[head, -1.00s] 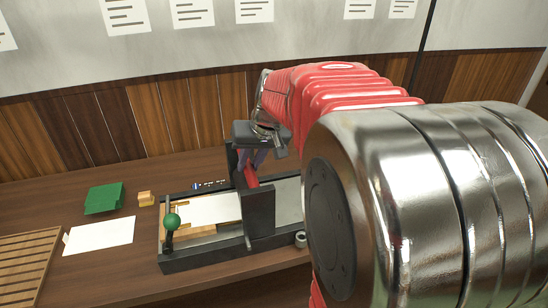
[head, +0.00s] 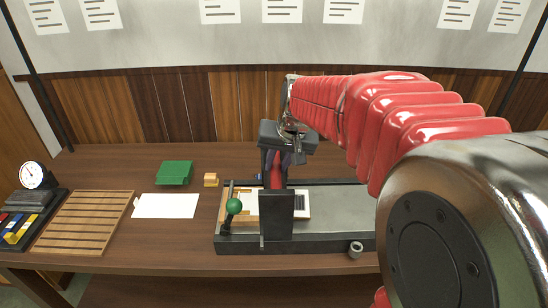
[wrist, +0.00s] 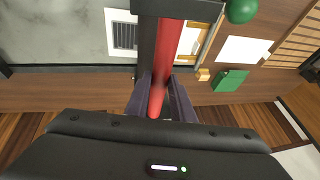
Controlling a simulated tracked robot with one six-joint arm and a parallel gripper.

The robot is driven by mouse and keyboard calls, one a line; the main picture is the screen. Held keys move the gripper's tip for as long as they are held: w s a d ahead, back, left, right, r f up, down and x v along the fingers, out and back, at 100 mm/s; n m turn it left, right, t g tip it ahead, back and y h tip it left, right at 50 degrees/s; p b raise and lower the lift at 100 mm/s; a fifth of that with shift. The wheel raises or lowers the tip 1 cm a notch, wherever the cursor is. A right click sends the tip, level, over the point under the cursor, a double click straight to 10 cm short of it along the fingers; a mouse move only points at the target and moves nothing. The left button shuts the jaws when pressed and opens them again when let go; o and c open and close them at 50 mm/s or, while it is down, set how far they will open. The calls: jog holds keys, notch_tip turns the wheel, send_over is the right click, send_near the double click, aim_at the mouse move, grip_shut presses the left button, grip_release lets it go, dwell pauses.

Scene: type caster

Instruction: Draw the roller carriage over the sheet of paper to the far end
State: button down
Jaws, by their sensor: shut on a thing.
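The roller carriage (head: 277,216), a dark upright frame with a red bar, stands across the press bed (head: 342,207). The red bar also shows in the wrist view (wrist: 168,62). My gripper (head: 276,168) is shut on this bar from above; its fingers (wrist: 160,92) lie on both sides of it. White paper (head: 250,206) shows on the bed left of the carriage. A dark lined patch (head: 300,201) with a pale border shows just right of it. The carriage hides the strip between.
A green-knobbed lever (head: 234,207) stands at the press's left end, close to the carriage. The bed's right part is bare.

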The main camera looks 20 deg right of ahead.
jog(key=shift+a, duration=0.35)
jog(key=c, duration=1.9)
grip_release()
jog(key=o, duration=0.4)
jog(key=shift+d, duration=0.1)
jog(key=shift+c, duration=0.2)
jog(key=v, duration=1.3)
jog(key=shift+s+r, duration=0.15)
jog(key=shift+r, duration=0.15)
